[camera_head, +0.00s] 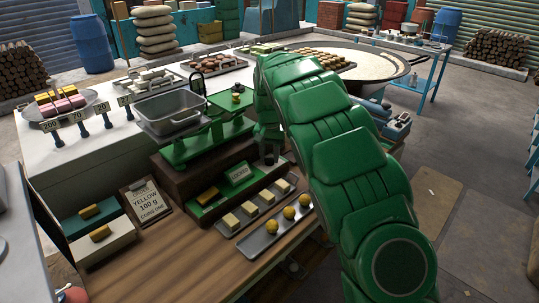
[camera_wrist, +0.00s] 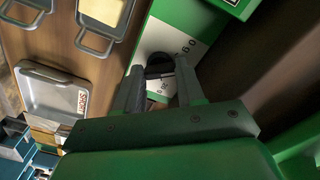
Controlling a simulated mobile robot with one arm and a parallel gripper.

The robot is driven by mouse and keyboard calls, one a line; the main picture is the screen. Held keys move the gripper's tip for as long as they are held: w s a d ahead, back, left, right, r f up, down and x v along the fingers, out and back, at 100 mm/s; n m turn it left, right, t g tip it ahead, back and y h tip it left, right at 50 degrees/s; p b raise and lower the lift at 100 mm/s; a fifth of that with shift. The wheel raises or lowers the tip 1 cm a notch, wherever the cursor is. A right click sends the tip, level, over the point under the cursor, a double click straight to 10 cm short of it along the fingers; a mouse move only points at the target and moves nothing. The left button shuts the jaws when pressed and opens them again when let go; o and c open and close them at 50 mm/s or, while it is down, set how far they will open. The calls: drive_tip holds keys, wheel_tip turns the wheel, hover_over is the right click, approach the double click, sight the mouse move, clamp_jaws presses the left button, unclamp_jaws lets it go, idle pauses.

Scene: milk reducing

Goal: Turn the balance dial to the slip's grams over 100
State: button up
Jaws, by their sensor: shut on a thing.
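The green balance (camera_head: 190,145) stands on a brown wooden base, with a grey metal pan (camera_head: 170,112) at left and a green plate (camera_head: 232,100) at right. In the wrist view, my gripper (camera_wrist: 158,76) is shut on a dark knob (camera_wrist: 158,64) in front of a white and green dial face (camera_wrist: 186,52). Printed numbers show beside it, one looking like 60; the pointer's setting cannot be read. In the head view, my gripper (camera_head: 269,150) is low at the balance's right end, and the dial is hidden there. The slip (camera_head: 148,203) on a clipboard reads "YELLOW 100 g", with smaller text below.
Trays with pale blocks (camera_head: 249,208) and yellow balls (camera_head: 270,229) lie in front of the balance. Boxes (camera_head: 103,243) with yellow bars stand at left.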

sight(270, 158)
drive_tip(key=shift+r+n, duration=0.1)
drive_tip(key=shift+n, duration=2.2)
drive_tip(key=shift+w, duration=0.1)
drive_tip(key=o, duration=0.8)
drive_tip(key=shift+c, duration=0.2)
wheel_tip(270, 158, up, 7)
drive_tip(key=shift+r, duration=0.35)
